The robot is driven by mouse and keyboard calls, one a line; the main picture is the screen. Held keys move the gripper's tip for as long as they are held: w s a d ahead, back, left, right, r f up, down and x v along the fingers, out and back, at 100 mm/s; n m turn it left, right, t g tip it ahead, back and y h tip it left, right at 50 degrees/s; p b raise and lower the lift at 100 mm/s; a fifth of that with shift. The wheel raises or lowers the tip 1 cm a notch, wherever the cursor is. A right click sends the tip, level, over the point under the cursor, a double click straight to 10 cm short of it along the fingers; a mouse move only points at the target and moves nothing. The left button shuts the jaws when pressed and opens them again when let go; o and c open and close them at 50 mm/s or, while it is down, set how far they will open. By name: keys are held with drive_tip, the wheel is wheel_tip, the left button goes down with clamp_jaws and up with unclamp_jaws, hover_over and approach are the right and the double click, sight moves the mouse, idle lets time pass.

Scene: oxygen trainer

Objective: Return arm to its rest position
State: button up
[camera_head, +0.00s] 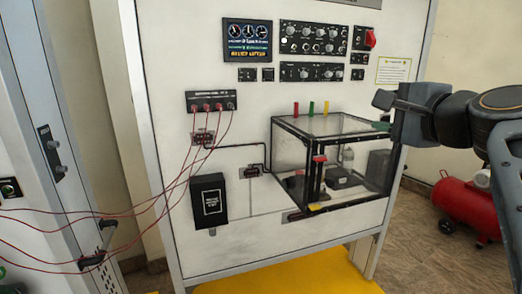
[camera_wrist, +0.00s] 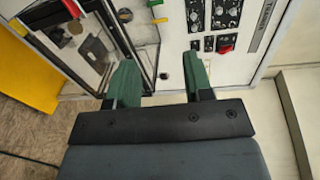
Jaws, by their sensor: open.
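My gripper (camera_head: 384,113) is at the right in the head view, in front of the panel's right edge and close to the upper right corner of the clear box (camera_head: 293,157). In the wrist view my gripper (camera_wrist: 160,78) shows two green fingers spread apart with nothing between them. The arm reaches in from the right side of the head view. The clear box also shows in the wrist view (camera_wrist: 122,44), to the left of and beyond the fingers. Whether the gripper touches the box or panel cannot be told.
The white panel (camera_head: 180,62) carries gauges, knobs and a red switch (camera_head: 370,39). Red cables (camera_head: 160,205) run from its sockets to the left cabinet. A red compressor (camera_head: 462,203) stands on the floor at right. A yellow base (camera_head: 300,280) lies below the panel.

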wheel_tip(320, 180, down, 23)
drive_tip(key=s+n+g+h, duration=0.2)
drive_tip(key=n+g+h, duration=0.1)
drive_tip(key=n+g, duration=0.35)
drive_tip(key=s+a+f+n+g, duration=0.3)
drive_tip(key=s+f+n, duration=0.1)
drive_tip(key=f, duration=0.4)
drive_tip(key=s+a+f+n+g+h, duration=0.1)
drive_tip(key=s+a+f+n+g, duration=0.2)
drive_tip(key=f, duration=0.6)
drive_tip(key=shift+s+a+f+n+h, duration=0.3)
drive_tip(key=shift+s+a+n, duration=0.1)
drive_tip(key=shift+s+n, duration=0.7)
